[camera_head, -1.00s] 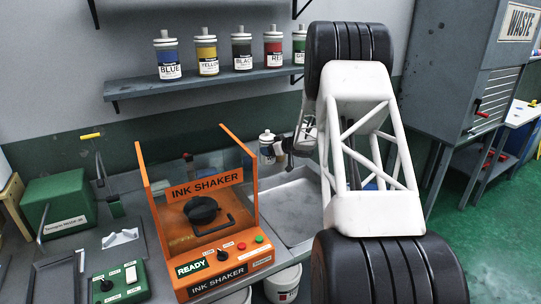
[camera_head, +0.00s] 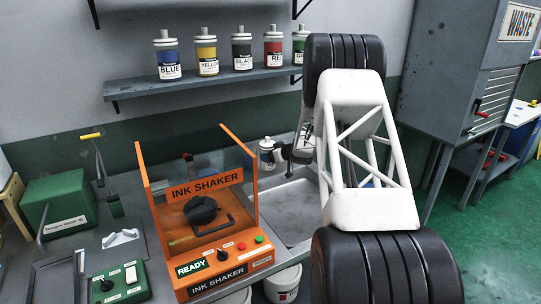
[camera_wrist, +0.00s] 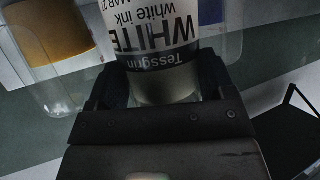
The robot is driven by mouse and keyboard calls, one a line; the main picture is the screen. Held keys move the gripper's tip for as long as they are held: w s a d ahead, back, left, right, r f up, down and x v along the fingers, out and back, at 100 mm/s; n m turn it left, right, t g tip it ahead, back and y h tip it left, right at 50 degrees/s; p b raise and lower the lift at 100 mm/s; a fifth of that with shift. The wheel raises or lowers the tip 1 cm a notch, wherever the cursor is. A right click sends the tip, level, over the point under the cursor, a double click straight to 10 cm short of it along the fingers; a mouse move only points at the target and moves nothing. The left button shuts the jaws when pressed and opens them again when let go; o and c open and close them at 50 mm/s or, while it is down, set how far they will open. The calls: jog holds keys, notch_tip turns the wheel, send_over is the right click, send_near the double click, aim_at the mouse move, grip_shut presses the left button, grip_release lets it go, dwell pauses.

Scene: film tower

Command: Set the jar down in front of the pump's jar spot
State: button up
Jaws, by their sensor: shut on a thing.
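The jar is a white-labelled ink jar reading "WHITE white ink" (camera_wrist: 152,35), upside down in the wrist view. My gripper (camera_wrist: 162,82) is shut on it, one dark finger on each side. In the head view the jar (camera_head: 267,150) looks roughly upright, behind and right of the orange ink shaker, near the sink's back left corner. My gripper (camera_head: 284,153) reaches it from the right. I cannot tell its height over the bench. A green machine with a yellow-handled lever (camera_head: 58,207) stands at far left and may be the pump. I cannot make out its jar spot.
The orange ink shaker (camera_head: 208,256) with clear walls stands between the jar and the green machine. A grey sink (camera_head: 292,215) lies right of it. A shelf (camera_head: 205,84) above holds several ink jars. A white bracket (camera_head: 122,238) and green control box (camera_head: 118,286) sit at left.

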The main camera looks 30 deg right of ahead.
dwell(0.3)
jog(key=o, duration=1.1)
jog(key=shift+f, duration=0.15)
jog(key=shift+o, duration=0.2)
jog(key=shift+s+r, duration=0.15)
jog(key=shift+r, duration=0.1)
jog(key=v, duration=1.1)
jog(key=shift+s+d+r, duration=0.15)
jog(key=shift+s+d, duration=0.05)
jog(key=shift+s, duration=0.05)
jog(key=shift+c, duration=0.3)
